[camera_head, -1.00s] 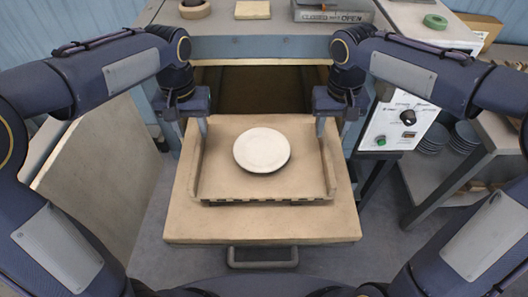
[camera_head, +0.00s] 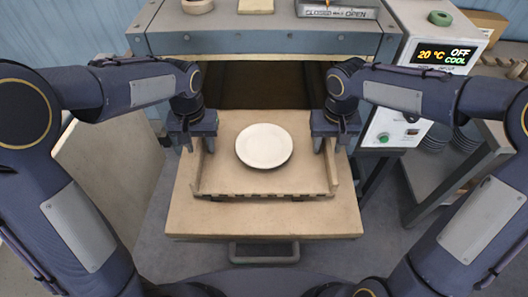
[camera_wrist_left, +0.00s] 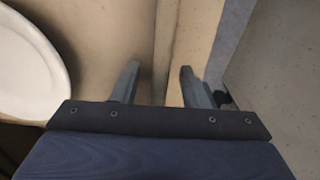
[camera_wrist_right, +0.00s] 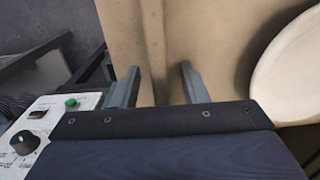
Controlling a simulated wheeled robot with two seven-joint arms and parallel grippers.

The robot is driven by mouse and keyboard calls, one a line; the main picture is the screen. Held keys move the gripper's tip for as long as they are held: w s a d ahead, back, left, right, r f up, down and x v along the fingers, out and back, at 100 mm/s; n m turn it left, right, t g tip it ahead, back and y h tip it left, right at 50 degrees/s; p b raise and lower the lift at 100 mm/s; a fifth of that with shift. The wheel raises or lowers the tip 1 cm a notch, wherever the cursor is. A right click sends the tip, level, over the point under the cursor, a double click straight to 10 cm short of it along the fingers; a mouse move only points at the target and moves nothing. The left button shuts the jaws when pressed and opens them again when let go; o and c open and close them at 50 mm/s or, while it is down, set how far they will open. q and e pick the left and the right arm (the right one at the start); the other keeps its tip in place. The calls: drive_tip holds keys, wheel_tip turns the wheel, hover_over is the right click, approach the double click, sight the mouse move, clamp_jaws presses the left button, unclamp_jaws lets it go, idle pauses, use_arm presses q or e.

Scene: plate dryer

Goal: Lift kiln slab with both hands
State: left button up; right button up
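The kiln slab (camera_head: 220,183), a beige tray with low raised side rails and a notched front edge, lies on a thicker beige block in front of the kiln opening. A white round plate (camera_head: 264,146) rests on it. My left gripper (camera_head: 196,146) is at the slab's left rail; the left wrist view shows its fingers (camera_wrist_left: 158,84) apart, one either side of the rail (camera_wrist_left: 166,50). My right gripper (camera_head: 328,147) is at the right rail; the right wrist view shows its fingers (camera_wrist_right: 158,85) open around that rail (camera_wrist_right: 153,40). Gaps show between fingers and rails.
The kiln's dark opening (camera_head: 264,85) is behind the slab. Its control box (camera_head: 447,55) at the right reads 20 °C, OFF, COOL. A shelf with stacked dishes (camera_head: 432,138) stands at the right. A beige panel (camera_head: 110,165) leans at the left.

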use_arm(q)
clamp_jaws()
use_arm(e)
clamp_jaws()
use_arm(q)
drive_tip(key=shift+r, duration=0.1)
use_arm(e)
drive_tip(key=shift+r, duration=0.1)
idle(0.9)
